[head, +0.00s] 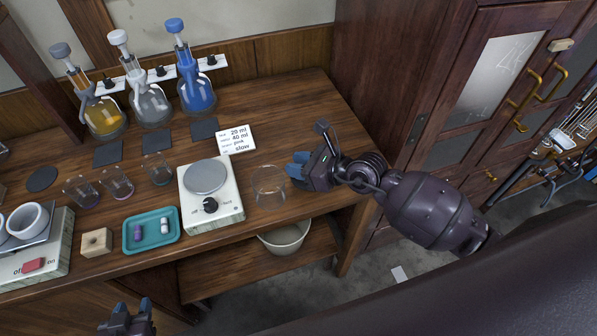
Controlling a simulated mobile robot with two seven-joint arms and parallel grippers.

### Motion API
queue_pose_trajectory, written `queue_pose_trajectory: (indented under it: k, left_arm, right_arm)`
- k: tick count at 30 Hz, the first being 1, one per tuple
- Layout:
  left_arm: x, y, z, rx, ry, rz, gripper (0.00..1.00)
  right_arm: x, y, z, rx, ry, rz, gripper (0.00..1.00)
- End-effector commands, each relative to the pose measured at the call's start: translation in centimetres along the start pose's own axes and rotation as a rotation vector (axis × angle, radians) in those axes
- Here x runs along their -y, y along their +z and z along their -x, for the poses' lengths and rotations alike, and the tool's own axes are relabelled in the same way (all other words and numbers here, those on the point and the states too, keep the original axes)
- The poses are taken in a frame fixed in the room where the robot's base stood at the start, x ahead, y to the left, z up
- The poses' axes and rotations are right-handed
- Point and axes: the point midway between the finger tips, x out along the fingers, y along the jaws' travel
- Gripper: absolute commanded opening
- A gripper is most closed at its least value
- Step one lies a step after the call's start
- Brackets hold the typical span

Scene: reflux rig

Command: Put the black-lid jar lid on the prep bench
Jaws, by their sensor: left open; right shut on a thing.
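The prep bench (298,107) is the long brown wooden top across the left and middle of the head view. My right gripper (296,170) has blue fingertips and is low over the bench's right end, just right of a clear open glass vessel (269,188). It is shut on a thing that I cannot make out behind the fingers. I cannot pick out the jar lid for certain. A flat black disc (42,179) lies on the bench at the far left; I cannot tell whether it is a lid or a mat. My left gripper (132,306) is open at the bottom edge, in front of the bench.
A white hotplate (211,211) stands left of the glass vessel. A teal tray (151,247), a wooden block (96,242) and small glasses (158,170) are further left. Flasks (196,92) line the back. Clear wood lies behind my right gripper. A bowl (286,239) sits on the lower shelf.

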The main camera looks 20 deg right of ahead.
Motion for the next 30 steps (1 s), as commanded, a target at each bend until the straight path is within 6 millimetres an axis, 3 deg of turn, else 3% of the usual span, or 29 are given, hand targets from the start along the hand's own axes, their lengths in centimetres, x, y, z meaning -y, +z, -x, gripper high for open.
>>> queue_pose_trajectory:
  k: [6, 20, 21, 25, 30]
  left_arm:
    - [-0.1, 0.9, -0.3, 0.006, 0.0, 0.0, 0.43]
    - [-0.1, 1.5, -0.1, 0.015, -0.001, 0.002, 0.43]
    - [-0.1, 1.4, -0.1, 0.015, -0.001, 0.002, 0.43]
    - [-0.1, 1.4, -0.1, 0.014, -0.001, 0.001, 0.43]
    - [-0.1, 1.2, -0.2, 0.011, -0.001, 0.001, 0.43]
  right_arm:
    - [0.1, -2.5, -1.1, -0.001, 0.0, 0.0, 0.0]
    - [0.1, -3.0, -1.2, -0.001, 0.0, -0.001, 0.0]
    - [0.1, -3.0, -1.2, -0.001, 0.0, -0.001, 0.34]
    - [0.1, -3.0, -1.2, -0.001, 0.0, -0.001, 0.53]
    - [0.1, -3.0, -1.2, -0.001, 0.0, -0.001, 0.53]
